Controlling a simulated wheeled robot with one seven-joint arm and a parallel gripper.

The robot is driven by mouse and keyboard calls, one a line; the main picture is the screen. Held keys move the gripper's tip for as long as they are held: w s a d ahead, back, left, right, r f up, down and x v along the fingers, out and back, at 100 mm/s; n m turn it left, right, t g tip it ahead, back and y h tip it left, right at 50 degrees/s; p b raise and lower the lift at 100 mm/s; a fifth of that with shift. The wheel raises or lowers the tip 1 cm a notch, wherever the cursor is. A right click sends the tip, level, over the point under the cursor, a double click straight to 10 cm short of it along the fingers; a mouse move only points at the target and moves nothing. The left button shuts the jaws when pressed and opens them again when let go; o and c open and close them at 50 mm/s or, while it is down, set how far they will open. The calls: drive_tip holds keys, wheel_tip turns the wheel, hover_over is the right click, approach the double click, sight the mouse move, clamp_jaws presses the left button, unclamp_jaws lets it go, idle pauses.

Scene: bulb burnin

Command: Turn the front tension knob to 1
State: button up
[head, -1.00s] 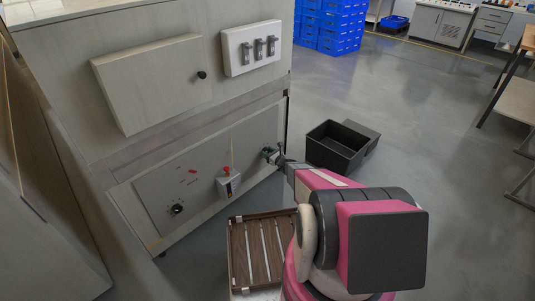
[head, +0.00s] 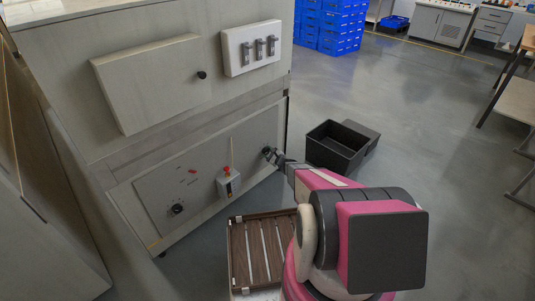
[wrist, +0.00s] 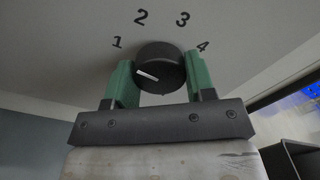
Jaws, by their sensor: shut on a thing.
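A round black knob (wrist: 160,62) with a white pointer line fills the middle of the wrist view. The printed marks 1, 2, 3 and 4 arc above it on the pale panel. The pointer line lies toward the left, on the side of the 1; I cannot tell if it meets the mark exactly. My gripper (wrist: 160,84) is shut on this knob, with one green finger pad on each side. In the head view the knob (head: 267,151) sits at the right end of the lower panel, and my gripper (head: 275,157) reaches it from the right.
The same panel holds a red-topped switch box (head: 228,184) and another black knob (head: 177,209) to the left. A slatted brown rack (head: 239,256) stands in front, beside my arm. A black bin (head: 327,151) sits on the floor at right. Open floor lies beyond.

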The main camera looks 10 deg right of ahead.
drive_tip(key=shift+n, duration=0.6)
drive_tip(key=o, duration=0.9)
drive_tip(key=shift+s, duration=0.1)
drive_tip(key=v, duration=1)
drive_tip(key=shift+s+d, duration=0.25)
drive_tip(key=shift+a+r+n, duration=0.1)
drive_tip(key=shift+n, duration=0.2)
